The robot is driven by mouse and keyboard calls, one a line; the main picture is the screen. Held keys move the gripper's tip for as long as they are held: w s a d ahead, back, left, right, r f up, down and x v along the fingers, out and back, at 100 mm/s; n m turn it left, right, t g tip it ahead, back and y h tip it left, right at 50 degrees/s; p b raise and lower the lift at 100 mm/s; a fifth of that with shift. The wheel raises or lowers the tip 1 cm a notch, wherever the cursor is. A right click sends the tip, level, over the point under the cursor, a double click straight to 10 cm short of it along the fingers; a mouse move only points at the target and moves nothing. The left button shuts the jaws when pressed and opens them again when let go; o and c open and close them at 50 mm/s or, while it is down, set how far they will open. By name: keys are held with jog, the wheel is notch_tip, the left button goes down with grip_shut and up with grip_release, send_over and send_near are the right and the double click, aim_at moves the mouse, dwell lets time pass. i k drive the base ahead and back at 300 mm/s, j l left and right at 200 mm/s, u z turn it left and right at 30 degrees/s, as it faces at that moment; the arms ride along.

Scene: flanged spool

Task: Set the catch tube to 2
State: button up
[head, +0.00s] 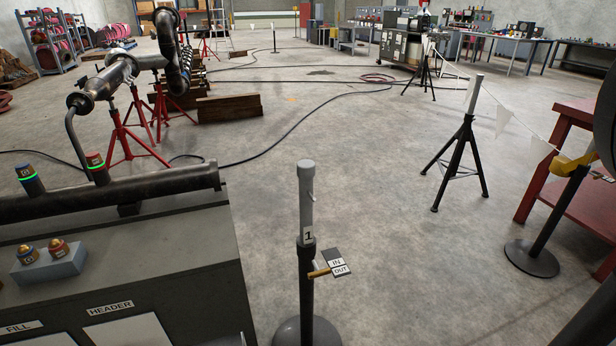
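A light grey upright tube (305,195), which looks like the catch tube, stands on a dark post (305,285) with a round base in the front middle. A white label on its lower part reads "1". A small peg sticks out on its right side near the top. A brass-coloured handle (319,273) sticks out to the right from the post below the label. It lies beside a small dark plate (337,263) marked "IN" and "OUT", nearer the "OUT" mark. No "2" can be read on the tube. My gripper is not in view.
A dark cabinet (190,262) with a pipe and buttons stands at left. A tripod stand (462,150) is at centre right. A yellow part (568,163) on a round-based post and a red table (580,185) are at right. Hoses cross the floor behind; the floor between is clear.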

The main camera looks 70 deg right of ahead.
aim_at(305, 168)
jog(key=k+l+z, duration=0.1)
jog(key=l, duration=0.2)
jog(key=k+l+z, duration=0.25)
jog(key=l, duration=0.4)
jog(key=k+l+z, duration=0.1)
jog(key=k+l, duration=0.15)
jog(key=l, duration=0.1)
